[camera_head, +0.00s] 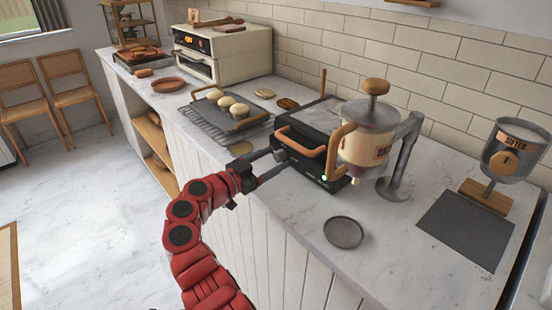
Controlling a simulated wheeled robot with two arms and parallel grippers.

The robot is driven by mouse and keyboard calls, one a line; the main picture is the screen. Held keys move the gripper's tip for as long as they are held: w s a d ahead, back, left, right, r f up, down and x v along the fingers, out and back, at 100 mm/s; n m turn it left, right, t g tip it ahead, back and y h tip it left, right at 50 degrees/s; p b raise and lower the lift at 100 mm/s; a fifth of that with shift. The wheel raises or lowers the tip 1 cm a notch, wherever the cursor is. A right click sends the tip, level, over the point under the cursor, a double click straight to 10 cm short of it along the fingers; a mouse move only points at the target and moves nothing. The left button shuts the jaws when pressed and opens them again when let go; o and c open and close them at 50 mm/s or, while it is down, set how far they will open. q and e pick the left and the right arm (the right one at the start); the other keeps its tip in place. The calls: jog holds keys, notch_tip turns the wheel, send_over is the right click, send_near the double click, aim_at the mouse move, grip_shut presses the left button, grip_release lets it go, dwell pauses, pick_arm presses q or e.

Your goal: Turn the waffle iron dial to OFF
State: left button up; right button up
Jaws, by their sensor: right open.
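The waffle iron (311,140) is a black box with a wooden-coloured handle, standing near the counter's front edge. Its dial (280,155) is a small dark knob on the left part of the front face. The dial's marking is too small to read. A small green light (324,178) shows low at the front right corner. My right gripper (268,164) is open in front of the dial, fingers pointing at the waffle iron. One finger ends close to the dial; I cannot tell whether it touches. My left gripper is not in view.
A batter dispenser (368,135) on a stand is close right of the waffle iron. A round grey plate (343,232) lies in front. A tray with buns (219,117) and an oven (223,54) are left and behind. A sifter (513,150) stands far right.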

jog(key=shift+c, duration=0.3)
grip_shut()
